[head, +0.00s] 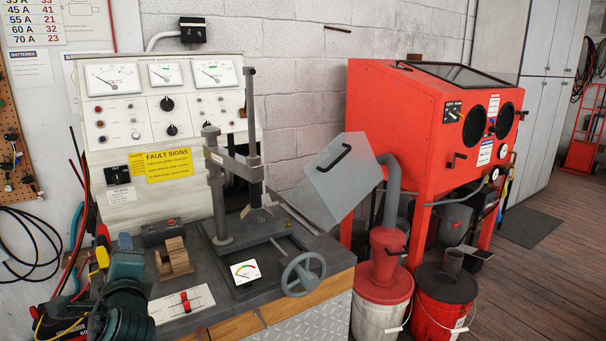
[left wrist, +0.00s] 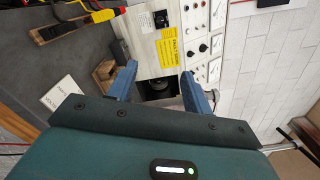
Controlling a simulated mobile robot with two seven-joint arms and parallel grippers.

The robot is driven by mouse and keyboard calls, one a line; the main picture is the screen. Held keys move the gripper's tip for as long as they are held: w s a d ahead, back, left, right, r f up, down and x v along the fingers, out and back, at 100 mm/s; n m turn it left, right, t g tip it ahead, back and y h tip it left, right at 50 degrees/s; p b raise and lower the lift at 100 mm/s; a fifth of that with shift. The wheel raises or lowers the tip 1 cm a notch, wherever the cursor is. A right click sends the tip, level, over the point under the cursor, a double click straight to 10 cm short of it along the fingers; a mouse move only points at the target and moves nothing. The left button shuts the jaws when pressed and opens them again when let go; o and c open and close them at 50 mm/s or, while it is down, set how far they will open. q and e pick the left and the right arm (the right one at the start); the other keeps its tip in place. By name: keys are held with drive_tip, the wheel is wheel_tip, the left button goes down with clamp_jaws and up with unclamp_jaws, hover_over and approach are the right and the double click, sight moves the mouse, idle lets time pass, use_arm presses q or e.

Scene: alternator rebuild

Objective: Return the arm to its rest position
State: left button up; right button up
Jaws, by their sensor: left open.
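My left gripper (left wrist: 158,70) is open, with its two blue fingers apart and nothing between them. In the left wrist view it points toward the front of the test bench panel, with a dark round opening showing between the fingers. In the head view my teal left arm (head: 124,309) is at the lower left, over the near left end of the bench. My right gripper is in neither view.
The test bench (head: 330,259) bears a wooden block (head: 174,258), a clamp post (head: 218,200), a handwheel (head: 303,274) and a white switch plate (head: 181,304). A yellow-and-black clip (head: 102,257) with cables is close to my arm. A red blast cabinet (head: 400,115) stands right.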

use_arm(q)
drive_tip(key=s+d+f+n+g+h+p, duration=0.1)
drive_tip(key=s+d+f+h, duration=0.25)
drive_tip(key=f, duration=0.25)
drive_tip(key=s+d+f+n+h, duration=0.2)
drive_tip(key=d+f, duration=0.2)
drive_tip(key=f, duration=0.3)
drive_tip(key=s+d+f+n+g+h+p, duration=0.1)
drive_tip(key=s+d+f+h, duration=0.2)
drive_tip(key=f, duration=0.3)
drive_tip(key=s+d+f+n+g+h, duration=0.1)
drive_tip(key=s+d+f+n, duration=0.1)
drive_tip(key=s, duration=0.3)
drive_tip(key=s+d+f+n+h, duration=0.2)
drive_tip(key=s+d+f+n, duration=0.1)
drive_tip(key=s+f+n, duration=0.1)
drive_tip(key=s+d+f+n+g+h+p, duration=0.1)
drive_tip(key=s+d+f+n, duration=0.1)
drive_tip(key=s, duration=0.5)
drive_tip(key=shift+d+f+n+g, duration=0.35)
drive_tip(key=shift+d+n, duration=0.25)
drive_tip(key=shift+n, duration=0.2)
